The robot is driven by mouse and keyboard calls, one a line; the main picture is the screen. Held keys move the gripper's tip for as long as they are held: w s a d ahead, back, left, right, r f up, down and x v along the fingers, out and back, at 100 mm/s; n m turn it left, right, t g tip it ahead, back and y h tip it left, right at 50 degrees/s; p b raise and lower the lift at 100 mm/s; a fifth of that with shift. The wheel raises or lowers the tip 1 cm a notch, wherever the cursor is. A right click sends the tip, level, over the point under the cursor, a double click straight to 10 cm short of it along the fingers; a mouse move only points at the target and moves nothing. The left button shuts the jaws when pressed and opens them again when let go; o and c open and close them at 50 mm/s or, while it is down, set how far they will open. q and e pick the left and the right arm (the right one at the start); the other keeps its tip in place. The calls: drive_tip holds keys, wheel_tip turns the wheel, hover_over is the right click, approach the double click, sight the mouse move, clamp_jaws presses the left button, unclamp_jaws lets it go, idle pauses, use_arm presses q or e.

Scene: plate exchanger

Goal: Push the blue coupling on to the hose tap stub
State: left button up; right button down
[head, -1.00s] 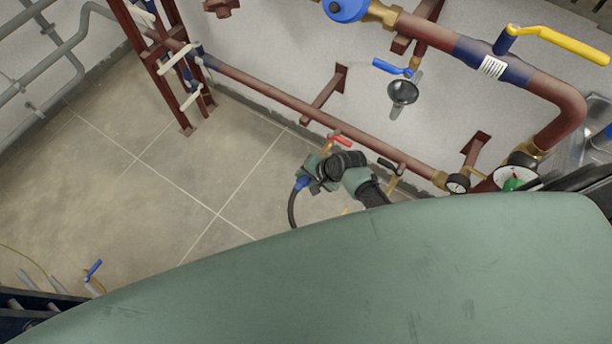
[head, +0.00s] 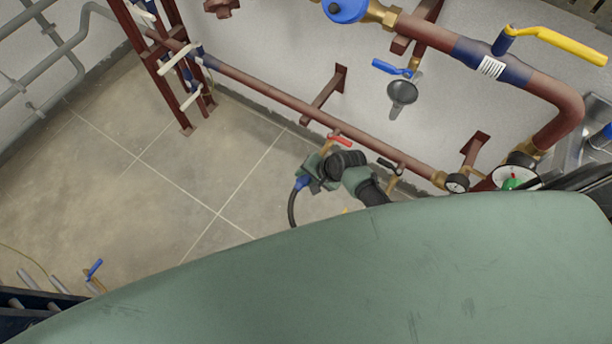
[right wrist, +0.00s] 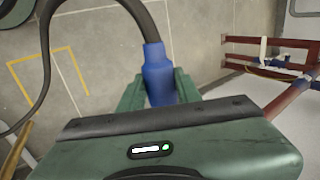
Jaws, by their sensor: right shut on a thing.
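The blue coupling (head: 301,183) is on the end of a dark hose (head: 291,210). My right gripper (head: 306,182) is shut on it, low beside the wall pipe. In the right wrist view the coupling (right wrist: 158,76) sits between the two green fingers (right wrist: 157,90), with the hose leading off its far end. A small brass tap with a red handle (head: 340,141) is on the pipe just above my right gripper. Its stub is largely hidden behind my wrist, so I cannot tell whether the coupling touches it. My left gripper is not in view.
The red-brown pipe (head: 290,105) runs along the wall. A funnel (head: 402,92) hangs above under a blue-handled tap. Open tiled floor (head: 150,190) lies to the left.

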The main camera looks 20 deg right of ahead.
drive_tip(key=shift+w+d+r, duration=0.35)
drive_tip(key=shift+w+d, duration=0.3)
drive_tip(key=shift+d, duration=0.2)
drive_tip(key=c, duration=0.9)
unclamp_jaws()
drive_tip(key=shift+f, duration=0.35)
drive_tip(key=shift+s+a+r+p, duration=0.1)
drive_tip(key=shift+s+r+p, duration=0.15)
drive_tip(key=shift+r+p, duration=0.15)
drive_tip(key=p+v, duration=0.9)
drive_tip(key=p, duration=0.1)
drive_tip(key=shift+s, duration=0.3)
